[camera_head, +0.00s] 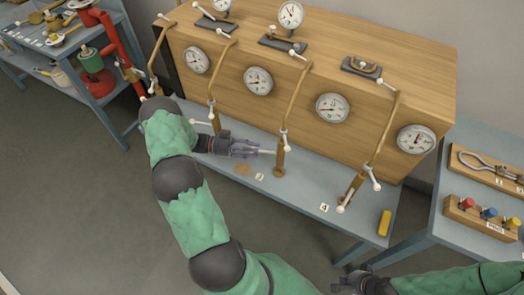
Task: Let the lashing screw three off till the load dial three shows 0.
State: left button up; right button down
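Lashing screw three (281,158) is the third brown upright from the left on the bench's front part, with a rod running up to the wooden case. A pale bar sticks out from it to the left. My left gripper (262,153) points right at this bar, its fingertips beside or around the bar's end; whether they grip it is too small to tell. Load dial three (332,108) is a round white gauge on the case front; its needle is too small to read surely. My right gripper (341,279) is low in the view, apart from the bench, and looks open and empty.
Similar screws stand at both sides, with lashing screw four (354,190) to the right. A yellow block (385,223) lies on the bench's right end. A side table (445,232) at right bears racks. A red stand (117,45) is at upper left.

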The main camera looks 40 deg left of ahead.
pick_arm(q)
jog(key=v, duration=0.7)
jog(key=shift+s+f, duration=0.1)
jog(key=shift+s, duration=0.05)
dwell(0.4)
